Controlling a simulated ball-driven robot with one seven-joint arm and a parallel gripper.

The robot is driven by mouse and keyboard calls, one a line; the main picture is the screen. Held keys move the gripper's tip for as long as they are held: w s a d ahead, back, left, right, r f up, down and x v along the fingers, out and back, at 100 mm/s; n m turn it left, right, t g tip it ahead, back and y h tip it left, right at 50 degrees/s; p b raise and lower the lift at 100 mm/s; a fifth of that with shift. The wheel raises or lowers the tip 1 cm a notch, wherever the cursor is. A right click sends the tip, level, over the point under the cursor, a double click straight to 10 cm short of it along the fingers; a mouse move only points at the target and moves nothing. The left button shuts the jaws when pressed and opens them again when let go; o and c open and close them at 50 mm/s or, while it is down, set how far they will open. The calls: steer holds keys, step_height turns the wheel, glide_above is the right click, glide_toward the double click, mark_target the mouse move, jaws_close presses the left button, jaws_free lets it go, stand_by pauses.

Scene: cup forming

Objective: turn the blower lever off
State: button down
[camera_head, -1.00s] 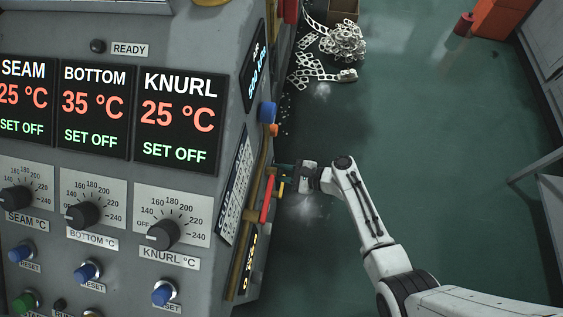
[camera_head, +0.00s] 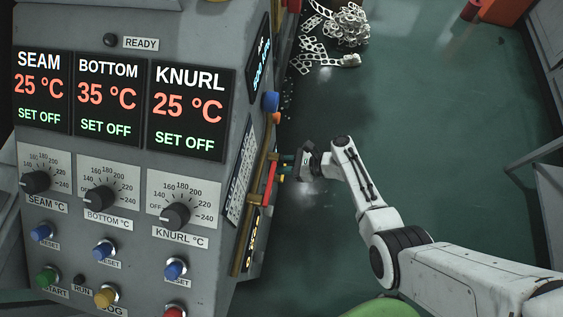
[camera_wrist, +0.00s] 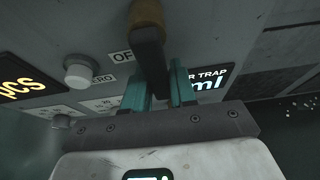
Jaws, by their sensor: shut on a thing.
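In the wrist view a dark lever (camera_wrist: 149,52) with a brown end stands out from the grey machine panel. The teal fingers of my gripper (camera_wrist: 160,90) are on either side of it, shut on it. A label starting "OF" (camera_wrist: 122,56) is beside the lever, its rest hidden behind it. In the head view my gripper (camera_head: 287,161) is at the machine's right side, by a red bar (camera_head: 270,178). The lever cannot be told apart there, and no blower label is readable.
The machine (camera_head: 125,235) fills the left, with dials, buttons and displays reading SET OFF. Scrap strips (camera_head: 340,28) lie on the floor at the back. The green floor right of the machine is mostly clear. A white knob (camera_wrist: 77,72) is left of the lever in the wrist view.

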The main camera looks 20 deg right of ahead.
steer(key=shift+s, duration=0.1)
steer(key=c, duration=1)
jaws_free()
steer(key=p+v, duration=0.1)
steer(key=v, duration=0.9)
steer(key=shift+s+d, duration=0.2)
steer(key=shift+d, duration=0.2)
steer(key=shift+a, duration=0.1)
